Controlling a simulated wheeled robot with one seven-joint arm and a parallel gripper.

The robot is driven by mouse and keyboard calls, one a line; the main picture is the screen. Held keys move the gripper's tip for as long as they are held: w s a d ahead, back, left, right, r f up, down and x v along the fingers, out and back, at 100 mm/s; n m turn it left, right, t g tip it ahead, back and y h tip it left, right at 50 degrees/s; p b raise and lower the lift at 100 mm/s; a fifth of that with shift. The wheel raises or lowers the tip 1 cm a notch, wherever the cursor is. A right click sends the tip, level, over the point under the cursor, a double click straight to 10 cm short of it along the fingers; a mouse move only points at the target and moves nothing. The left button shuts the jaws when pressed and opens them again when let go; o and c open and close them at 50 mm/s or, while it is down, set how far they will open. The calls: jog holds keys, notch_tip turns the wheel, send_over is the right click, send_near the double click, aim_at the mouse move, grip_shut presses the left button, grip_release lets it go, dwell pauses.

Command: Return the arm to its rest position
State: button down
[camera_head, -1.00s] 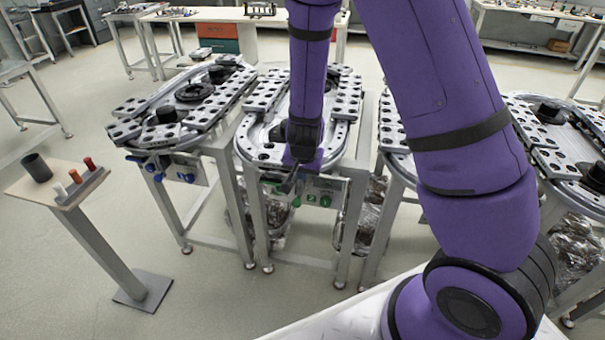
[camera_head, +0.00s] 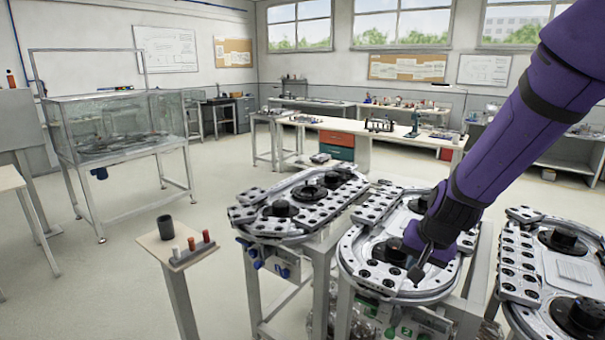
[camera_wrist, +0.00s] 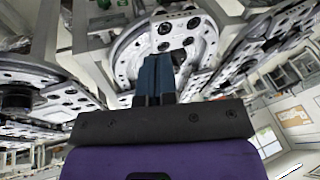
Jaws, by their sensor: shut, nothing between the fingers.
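My purple arm reaches in from the upper right in the head view. My gripper (camera_head: 419,268) is in front of the middle ring track (camera_head: 361,262) in that view and hides part of it. In the wrist view my gripper (camera_wrist: 155,75) has its two dark fingers pressed together with nothing between them. A ring track (camera_wrist: 125,60) shows behind the fingers there. I cannot tell the exact gap between the gripper and the track.
Ring tracks stand at left (camera_head: 240,215) and right (camera_head: 515,270). A small stand (camera_head: 150,240) holds a dark cup (camera_head: 165,227) and several small pegs. A glass-walled enclosure (camera_head: 110,125) is at the back left. The floor (camera_head: 110,285) at front left is clear.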

jog(key=s+d+r+n, duration=0.2)
jog(key=s+r+n, duration=0.1)
jog(key=s+r, duration=0.8)
jog(key=s+d+r+n+t+h, duration=0.1)
jog(key=s+d+r, duration=0.3)
jog(key=s+r, duration=0.5)
jog(key=s, duration=0.3)
jog(key=shift+s+r+n, duration=0.2)
jog(key=shift+s+n, duration=0.05)
jog(key=shift+n, duration=0.15)
